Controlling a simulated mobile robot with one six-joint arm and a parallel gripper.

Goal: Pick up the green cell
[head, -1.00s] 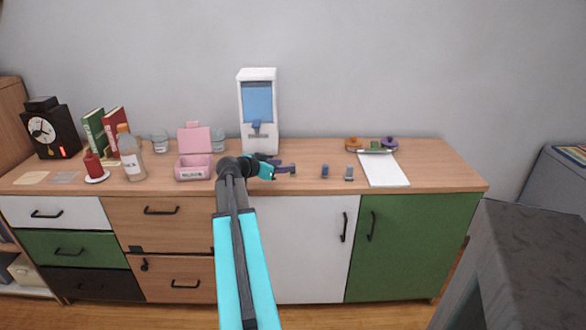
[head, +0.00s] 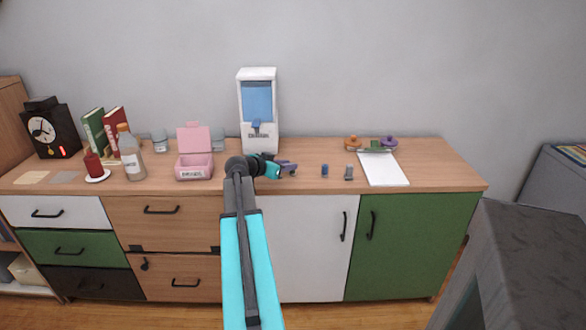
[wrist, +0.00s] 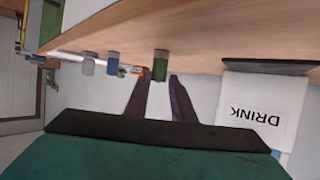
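The green cell (wrist: 160,66) is a small upright cylinder with a grey end on the wooden counter, seen upside down in the wrist view. My gripper (wrist: 158,76) is open, its two dark fingers pointing at the cell, which shows between the fingertips with a gap on each side. Whether the tips reach around it is hard to tell. In the head view my gripper (head: 290,168) is low over the counter in front of the dispenser, and I cannot make out the green cell there.
A blue cell (head: 325,170) and a grey cell (head: 349,173) stand to the right of my gripper. A white drink dispenser (head: 259,100) stands behind it. A pink box (head: 194,168) is to the left. White paper (head: 384,170) lies further right.

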